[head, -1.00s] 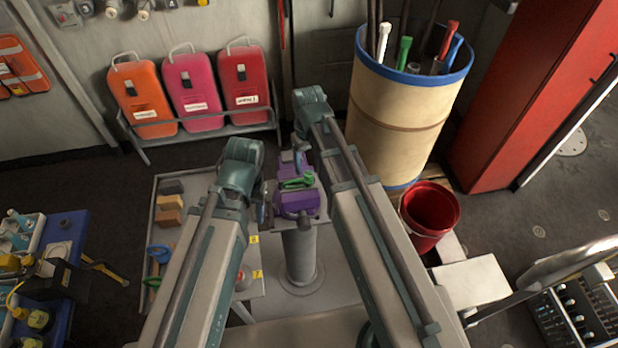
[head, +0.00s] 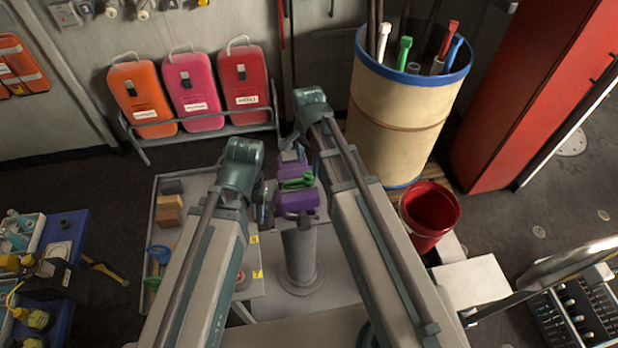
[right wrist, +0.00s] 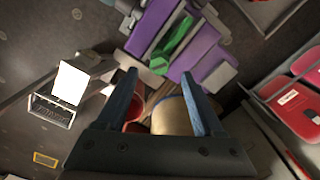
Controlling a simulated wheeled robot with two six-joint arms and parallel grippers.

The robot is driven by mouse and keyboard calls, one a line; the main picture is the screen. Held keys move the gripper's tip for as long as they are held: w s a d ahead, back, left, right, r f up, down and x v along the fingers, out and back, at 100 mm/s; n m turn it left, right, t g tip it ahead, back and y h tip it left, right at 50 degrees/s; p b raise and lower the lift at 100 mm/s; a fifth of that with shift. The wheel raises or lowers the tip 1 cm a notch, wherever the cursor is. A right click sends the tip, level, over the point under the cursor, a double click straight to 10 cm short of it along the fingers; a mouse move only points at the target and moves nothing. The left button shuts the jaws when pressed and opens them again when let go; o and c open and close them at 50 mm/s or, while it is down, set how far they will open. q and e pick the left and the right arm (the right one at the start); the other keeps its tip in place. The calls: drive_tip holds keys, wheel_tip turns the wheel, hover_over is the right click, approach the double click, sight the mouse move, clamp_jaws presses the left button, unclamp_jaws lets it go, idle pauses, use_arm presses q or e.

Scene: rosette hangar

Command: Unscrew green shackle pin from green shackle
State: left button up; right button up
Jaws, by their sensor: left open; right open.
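The green shackle (head: 297,183) sits at the purple vise (head: 296,202) on a grey pedestal. I cannot tell the green shackle pin apart from the shackle with certainty. My right gripper (right wrist: 158,78) is open, its two blue fingers apart with nothing held between them, and the shackle appears just beyond the tips. My left gripper (head: 265,205) is open at the left side of the vise, partly hidden by its own wrist.
A tall beige bin (head: 400,110) with a blue rim and a red bucket (head: 428,235) stand right of the vise. A grey tray table (head: 165,235) with blocks and tools lies to the left. Coloured cases (head: 190,95) stand in a rack behind.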

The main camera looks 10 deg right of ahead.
sight(308, 174)
drive_tip(key=shift+f, duration=0.1)
idle(0.3)
drive_tip(key=shift+f+b, duration=0.9)
drive_tip(key=shift+b, duration=0.1)
drive_tip(key=shift+f, duration=0.1)
drive_tip(key=shift+f+b, duration=0.95)
drive_tip(key=shift+b, duration=0.1)
clamp_jaws()
